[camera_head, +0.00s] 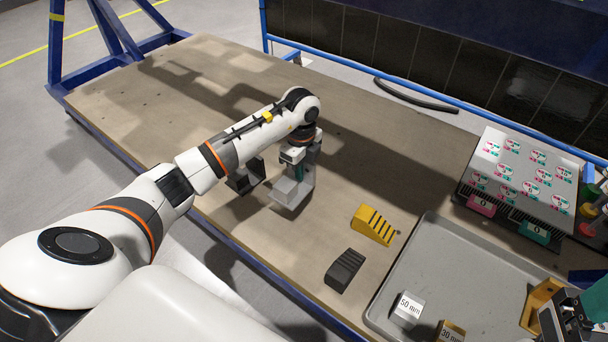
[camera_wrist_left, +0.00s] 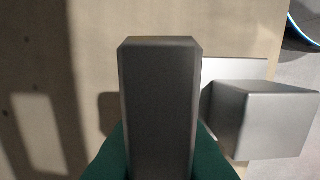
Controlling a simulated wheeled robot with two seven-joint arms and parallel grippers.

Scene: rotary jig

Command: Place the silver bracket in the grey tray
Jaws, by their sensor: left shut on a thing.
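The silver bracket (camera_head: 291,191) is near the middle of the table, under my left gripper (camera_head: 299,173). My left gripper points down and is shut on it. In the left wrist view the bracket's upright (camera_wrist_left: 160,105) stands between the teal fingers. I cannot tell whether its base touches the table. The grey tray (camera_head: 465,265) is at the lower right, well apart from it. My right gripper (camera_head: 570,322) is partly in view at the lower right corner, over the tray; its fingertips are not clear.
A dark bracket (camera_head: 246,178) stands close left of the held one; a grey block-like part (camera_wrist_left: 265,115) shows in the wrist view. A yellow (camera_head: 374,225) and a black (camera_head: 345,270) stepped block lie left of the tray. The tray holds labelled blocks (camera_head: 407,309) and a yellow bracket (camera_head: 540,303).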

